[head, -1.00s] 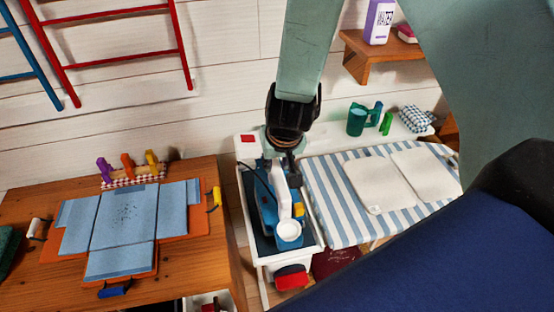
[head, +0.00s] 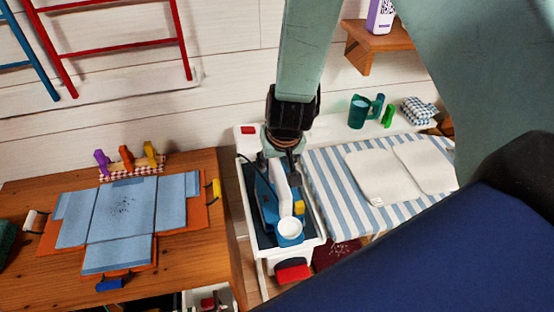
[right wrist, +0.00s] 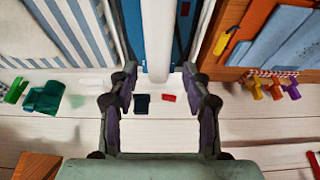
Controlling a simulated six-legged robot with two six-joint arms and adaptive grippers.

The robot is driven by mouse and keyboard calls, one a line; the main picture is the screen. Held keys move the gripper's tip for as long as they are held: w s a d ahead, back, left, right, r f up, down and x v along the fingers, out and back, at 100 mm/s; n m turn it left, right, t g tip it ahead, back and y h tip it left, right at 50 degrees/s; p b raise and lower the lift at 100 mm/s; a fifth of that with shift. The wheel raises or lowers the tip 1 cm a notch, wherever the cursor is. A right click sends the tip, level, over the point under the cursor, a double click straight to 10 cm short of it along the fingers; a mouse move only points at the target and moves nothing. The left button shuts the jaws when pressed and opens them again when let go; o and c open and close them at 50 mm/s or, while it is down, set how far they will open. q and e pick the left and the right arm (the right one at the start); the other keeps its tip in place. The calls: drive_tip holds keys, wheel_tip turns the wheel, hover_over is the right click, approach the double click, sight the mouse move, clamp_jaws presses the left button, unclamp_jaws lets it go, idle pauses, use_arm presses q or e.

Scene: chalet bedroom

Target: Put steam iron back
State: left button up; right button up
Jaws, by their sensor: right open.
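The blue steam iron (head: 265,200) with a white handle (head: 281,182) sits on the dark pad of a white iron rest (head: 316,232) at the end of the striped ironing board (head: 327,185). My right gripper (head: 284,160) is over the far end of the iron, and its arm hides part of this. In the right wrist view the open fingers of the right gripper (right wrist: 159,78) stand on either side of the white handle (right wrist: 157,35), with gaps between. The iron's blue body (right wrist: 182,30) shows beyond. My left gripper is not in view.
White folded cloths (head: 375,175) lie on the board. A wooden shelf (head: 375,42) is above.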

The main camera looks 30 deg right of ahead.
drive_tip(key=d+p+v, duration=0.1)
drive_tip(key=p+v, duration=0.2)
drive_tip(key=v, duration=0.9)
drive_tip(key=s+f+n+g+y, duration=0.1)
drive_tip(key=s+f+g, duration=0.3)
drive_tip(key=s+f, duration=1.8)
drive_tip(key=s+a+n, duration=0.1)
drive_tip(key=s, duration=0.2)
drive_tip(key=shift+f+n, duration=0.3)
drive_tip(key=shift+s+d, duration=0.1)
